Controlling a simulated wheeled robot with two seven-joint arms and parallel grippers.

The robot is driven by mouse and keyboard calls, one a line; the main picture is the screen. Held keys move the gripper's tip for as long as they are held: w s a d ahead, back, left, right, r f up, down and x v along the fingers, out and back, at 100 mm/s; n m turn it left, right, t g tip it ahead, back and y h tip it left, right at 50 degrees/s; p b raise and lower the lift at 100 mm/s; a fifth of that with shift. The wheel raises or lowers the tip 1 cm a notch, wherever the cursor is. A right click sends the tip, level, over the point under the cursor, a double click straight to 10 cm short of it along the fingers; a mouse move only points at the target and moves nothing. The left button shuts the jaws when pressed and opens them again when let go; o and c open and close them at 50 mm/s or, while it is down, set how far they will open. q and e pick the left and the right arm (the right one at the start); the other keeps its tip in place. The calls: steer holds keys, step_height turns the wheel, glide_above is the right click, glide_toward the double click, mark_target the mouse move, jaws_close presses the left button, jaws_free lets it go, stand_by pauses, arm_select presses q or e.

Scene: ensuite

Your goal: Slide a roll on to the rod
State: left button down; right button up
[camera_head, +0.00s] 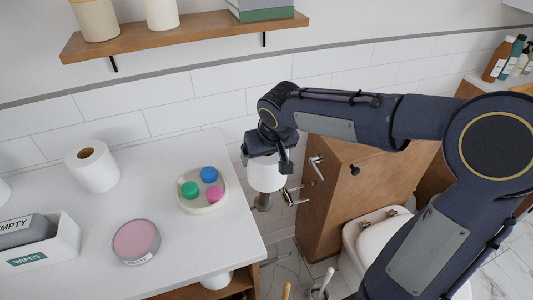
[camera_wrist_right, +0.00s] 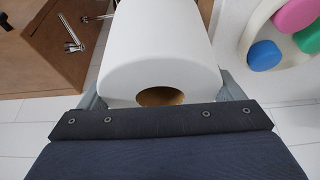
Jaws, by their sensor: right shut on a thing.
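My right gripper (camera_head: 266,161) is shut on a white toilet roll (camera_head: 267,176), in the air beyond the counter's right edge. In the right wrist view the roll (camera_wrist_right: 160,45) sits between the fingers, with its brown core hole facing the camera. Metal fittings (camera_head: 292,196) stick out by the wooden cabinet's side, just right of the roll in the head view; one also shows in the right wrist view (camera_wrist_right: 72,38). I cannot tell which part is the rod. The roll looks apart from them. A brownish piece shows just below the roll. My left gripper is not in view.
The white counter (camera_head: 200,255) holds another roll (camera_head: 92,168), a dish (camera_head: 203,203) with coloured pieces, a round pink-topped tin (camera_head: 136,241) and a wipes box (camera_head: 45,247). The toilet (camera_head: 375,236) stands at right. A shelf (camera_head: 185,35) hangs above.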

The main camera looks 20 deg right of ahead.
steer(key=o, duration=0.8)
steer(key=shift+o, duration=0.2)
steer(key=v, duration=0.7)
steer(key=shift+s+r, duration=0.15)
steer(key=shift+r, duration=0.25)
